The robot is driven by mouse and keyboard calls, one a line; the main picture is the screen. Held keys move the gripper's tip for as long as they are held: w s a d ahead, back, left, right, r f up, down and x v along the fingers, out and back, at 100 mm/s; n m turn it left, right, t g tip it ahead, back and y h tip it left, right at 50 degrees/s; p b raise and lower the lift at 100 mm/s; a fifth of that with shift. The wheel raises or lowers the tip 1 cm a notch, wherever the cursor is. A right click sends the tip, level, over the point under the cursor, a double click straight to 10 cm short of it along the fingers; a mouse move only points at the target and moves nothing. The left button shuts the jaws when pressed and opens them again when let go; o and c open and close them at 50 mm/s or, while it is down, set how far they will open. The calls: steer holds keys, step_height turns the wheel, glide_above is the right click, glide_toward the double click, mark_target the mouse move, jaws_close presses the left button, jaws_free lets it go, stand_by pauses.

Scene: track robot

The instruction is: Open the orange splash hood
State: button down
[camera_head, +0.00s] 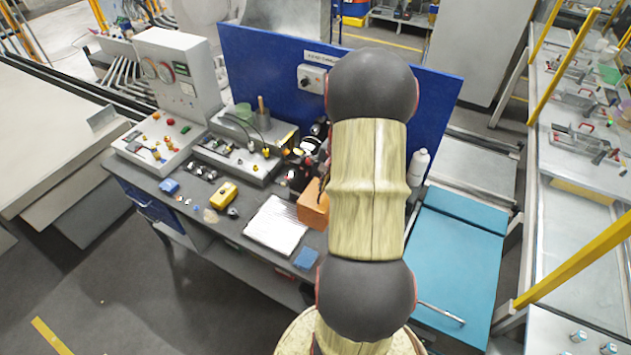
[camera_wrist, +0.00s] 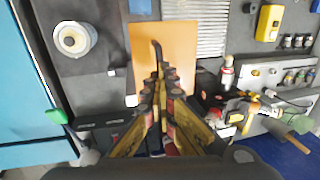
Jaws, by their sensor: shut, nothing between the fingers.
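The orange splash hood (camera_head: 313,205) stands on the dark bench in the head view, its right side hidden behind my arm. In the wrist view the hood (camera_wrist: 182,42) is a flat orange panel at the top centre. A dark, curved, handle-like piece (camera_wrist: 157,49) shows against it. My gripper (camera_wrist: 161,74) is shut and empty, its fingertips over the lower part of the orange panel in the picture. The fingertips look close to the dark piece; I cannot tell whether they touch it. In the head view my arm hides the gripper.
A white ribbed tray (camera_head: 275,226) lies left of the hood, with a blue block (camera_head: 306,259) in front. A yellow box (camera_head: 223,195) and control panels stand further left. A blue back panel (camera_head: 264,70) rises behind. A white bottle (camera_head: 418,166) and teal cabinet (camera_head: 455,255) are right.

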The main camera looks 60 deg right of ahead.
steer(key=shift+s+a+f, duration=0.25)
steer(key=shift+s+f, duration=0.1)
steer(key=c, duration=2)
jaws_free()
steer(key=shift+o, duration=0.2)
steer(key=shift+w+d, duration=0.1)
steer(key=shift+w+d+r, duration=0.1)
steer(key=shift+r, duration=0.1)
step_height(320, 180, up, 12)
steer(key=s, duration=0.2)
steer(key=shift+s+f, duration=0.2)
steer(key=shift+d, duration=0.1)
